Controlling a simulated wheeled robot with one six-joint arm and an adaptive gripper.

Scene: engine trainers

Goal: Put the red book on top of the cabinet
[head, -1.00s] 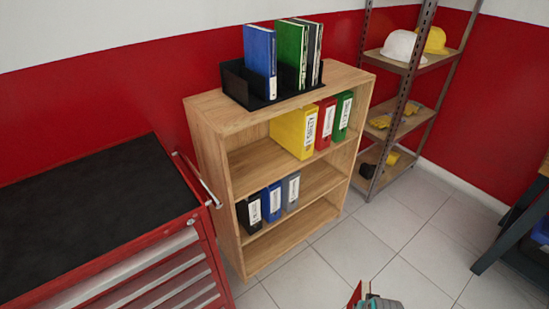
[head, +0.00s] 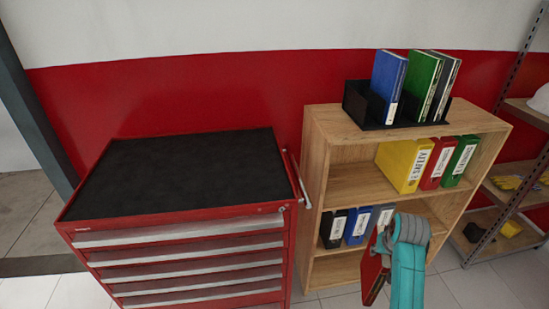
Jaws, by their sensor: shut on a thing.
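My gripper (head: 385,243), grey and teal, is at the lower right of the head view, in front of the wooden cabinet (head: 320,135). It is shut on the red book (head: 372,271), which hangs upright below the cabinet's top, seen nearly edge-on. The fingertips are partly hidden. On the cabinet's top stands a black book holder (head: 357,101) with a blue book (head: 389,77), a green book (head: 424,84) and a dark book (head: 446,85). A gap shows between the blue and green books.
A red tool chest (head: 75,227) with a bare black top stands left of the wooden cabinet. Binders, including a yellow one (head: 402,165), fill parts of the cabinet's shelves. A metal shelf rack (head: 505,205) stands at the right.

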